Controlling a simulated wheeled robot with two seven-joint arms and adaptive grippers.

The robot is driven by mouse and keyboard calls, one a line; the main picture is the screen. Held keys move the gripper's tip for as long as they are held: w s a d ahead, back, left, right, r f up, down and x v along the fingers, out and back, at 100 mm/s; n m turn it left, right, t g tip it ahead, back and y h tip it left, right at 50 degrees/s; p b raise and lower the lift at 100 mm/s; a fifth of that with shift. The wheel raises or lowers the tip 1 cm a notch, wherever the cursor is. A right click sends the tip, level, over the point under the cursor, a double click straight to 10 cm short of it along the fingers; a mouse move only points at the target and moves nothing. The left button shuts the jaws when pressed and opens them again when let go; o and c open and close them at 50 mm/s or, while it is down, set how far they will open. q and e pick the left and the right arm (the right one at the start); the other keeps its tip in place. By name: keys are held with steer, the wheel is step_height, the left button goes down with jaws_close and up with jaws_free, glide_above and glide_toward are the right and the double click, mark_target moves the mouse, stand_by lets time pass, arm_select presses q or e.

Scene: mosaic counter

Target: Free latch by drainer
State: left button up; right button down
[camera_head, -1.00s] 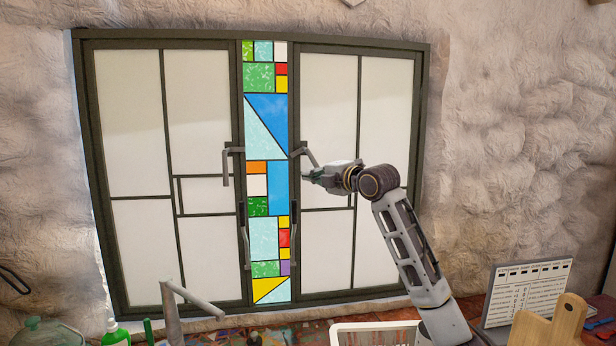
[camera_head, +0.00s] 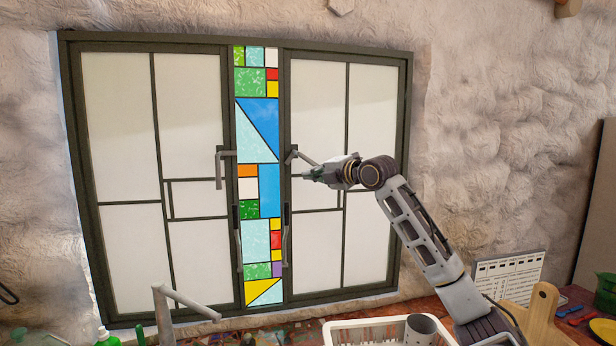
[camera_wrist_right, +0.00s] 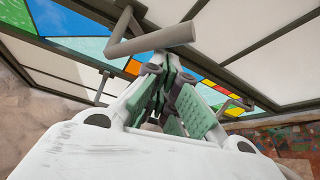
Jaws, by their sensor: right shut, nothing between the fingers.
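The right window's latch (camera_head: 304,157) is a grey bent handle beside the stained-glass strip, its arm slanting down to the right. It crosses above my right gripper in the wrist view (camera_wrist_right: 155,41). My right gripper (camera_head: 307,175) is shut and empty, just below the latch's free end in the head view. I cannot tell whether they touch. The drainer (camera_head: 333,332) is a white basket on the counter below the right window, cut off by the frame's bottom edge. My left gripper is not in view.
The left window's latch (camera_head: 218,168) hangs straight down. Two long handles (camera_head: 285,245) flank the strip lower down. A grey tap (camera_head: 180,299) rises at the front left. A cup (camera_head: 420,329) stands in the drainer. A printed board (camera_head: 510,274) and a wooden board (camera_head: 540,315) stand at right.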

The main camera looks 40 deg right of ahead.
mark_target(315, 163)
steer(key=d+r+p, duration=0.1)
steer(key=s+d+r+p, duration=0.1)
steer(key=r, duration=0.1)
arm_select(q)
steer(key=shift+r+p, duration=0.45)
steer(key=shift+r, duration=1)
arm_select(e)
steer(key=shift+s+d+r+n+g, duration=0.1)
steer(key=shift+d+r+n+g, duration=0.15)
steer(key=shift+n, duration=0.25)
steer(key=shift+a, duration=0.1)
